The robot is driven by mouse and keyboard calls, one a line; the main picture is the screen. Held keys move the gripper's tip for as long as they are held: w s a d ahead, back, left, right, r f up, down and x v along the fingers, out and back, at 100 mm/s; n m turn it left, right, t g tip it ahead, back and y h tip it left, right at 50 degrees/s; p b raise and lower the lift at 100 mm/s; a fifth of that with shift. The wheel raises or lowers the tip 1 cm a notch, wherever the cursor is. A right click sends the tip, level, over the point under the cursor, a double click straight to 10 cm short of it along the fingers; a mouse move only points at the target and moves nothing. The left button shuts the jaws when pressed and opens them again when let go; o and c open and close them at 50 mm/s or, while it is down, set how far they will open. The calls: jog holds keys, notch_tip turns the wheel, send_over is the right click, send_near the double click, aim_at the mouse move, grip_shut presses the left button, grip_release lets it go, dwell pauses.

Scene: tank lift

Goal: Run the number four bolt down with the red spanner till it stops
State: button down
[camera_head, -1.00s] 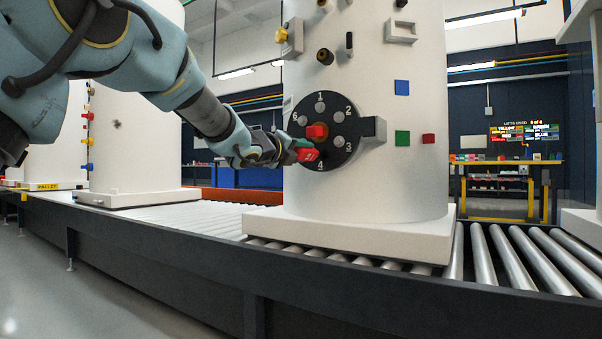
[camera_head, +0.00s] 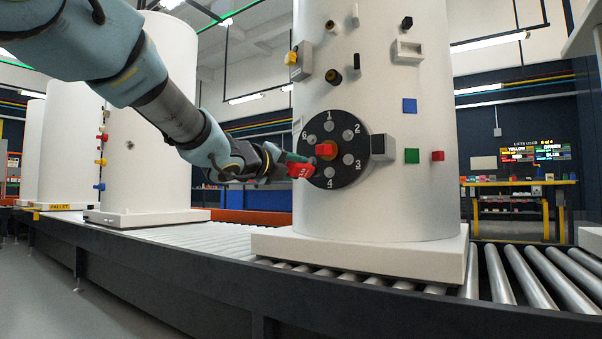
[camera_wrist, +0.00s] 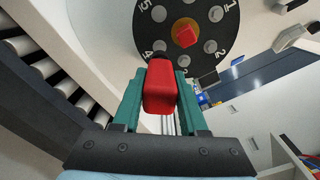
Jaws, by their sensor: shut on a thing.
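A round black disc (camera_head: 347,148) with numbered grey bolts is on the white tank's side, with a red block (camera_head: 326,149) at its hub. The number four bolt (camera_head: 330,172) is at the bottom, above the figure 4; in the wrist view it (camera_wrist: 159,46) is beyond the spanner's tip. My gripper (camera_head: 290,166) is shut on the red spanner (camera_head: 302,172); the green fingers flank its red body (camera_wrist: 160,88) in the wrist view. The spanner is at the disc's lower left, covering the number five place. Its dark end is mostly hidden; I see no clear seating on a bolt.
A grey box (camera_head: 383,147) juts out right of the disc. Small coloured blocks and fittings dot the tank, including a green square (camera_head: 412,156). The tank stands on a white pallet (camera_head: 440,262) on a roller conveyor (camera_head: 510,275). More tanks stand at left.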

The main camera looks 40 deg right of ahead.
jog(key=v, duration=0.7)
jog(key=shift+a+b, duration=0.25)
jog(key=shift+b, duration=0.05)
